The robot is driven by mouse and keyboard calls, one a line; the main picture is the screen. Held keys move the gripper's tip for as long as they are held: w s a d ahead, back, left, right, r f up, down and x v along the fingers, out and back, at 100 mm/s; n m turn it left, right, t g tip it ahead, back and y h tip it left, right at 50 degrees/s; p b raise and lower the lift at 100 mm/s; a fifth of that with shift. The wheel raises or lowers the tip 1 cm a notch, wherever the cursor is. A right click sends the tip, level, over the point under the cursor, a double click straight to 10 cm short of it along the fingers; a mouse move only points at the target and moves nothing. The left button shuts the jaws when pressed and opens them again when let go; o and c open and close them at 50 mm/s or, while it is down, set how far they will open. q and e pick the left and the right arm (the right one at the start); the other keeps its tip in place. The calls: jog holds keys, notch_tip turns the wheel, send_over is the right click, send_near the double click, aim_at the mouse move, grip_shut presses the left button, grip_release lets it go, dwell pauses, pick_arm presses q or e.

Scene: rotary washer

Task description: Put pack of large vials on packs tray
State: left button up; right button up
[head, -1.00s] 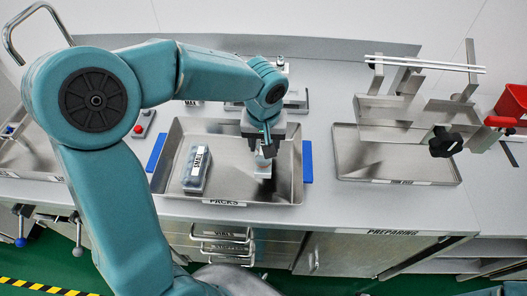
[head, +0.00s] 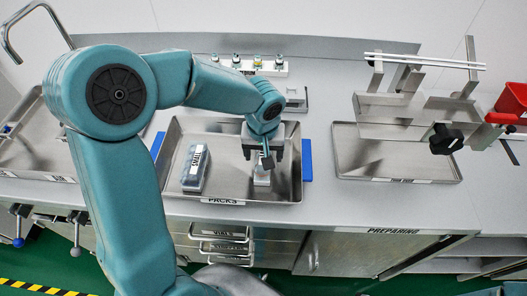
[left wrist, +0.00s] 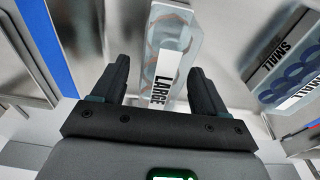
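The pack of large vials (head: 262,179) stands on the right part of the packs tray (head: 228,199), partly hidden by my left gripper (head: 263,156) above it. In the left wrist view the pack (left wrist: 170,50) shows its LARGE label between the two fingers. The fingers are spread, with a gap visible beside the pack, so the left gripper (left wrist: 158,90) looks open around it. A pack labelled SMALL (head: 194,170) stands on the tray's left half and also shows in the left wrist view (left wrist: 288,80). My right gripper is not in view.
Blue strips (head: 307,160) flank the packs tray. A vial holder (head: 259,66) stands behind it. Another tray (head: 350,160) with a metal stand (head: 420,112) is to the right. A red bin (head: 514,97) is at the far right.

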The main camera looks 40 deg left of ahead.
pick_arm(q)
notch_tip(320, 180, up, 13)
jog(key=s+p, duration=0.1)
jog(key=shift+s+d+f, duration=0.15)
jog(key=shift+d+f, duration=0.05)
jog(key=shift+d, duration=0.1)
jog(key=shift+s+d+f, duration=0.1)
dwell(0.7)
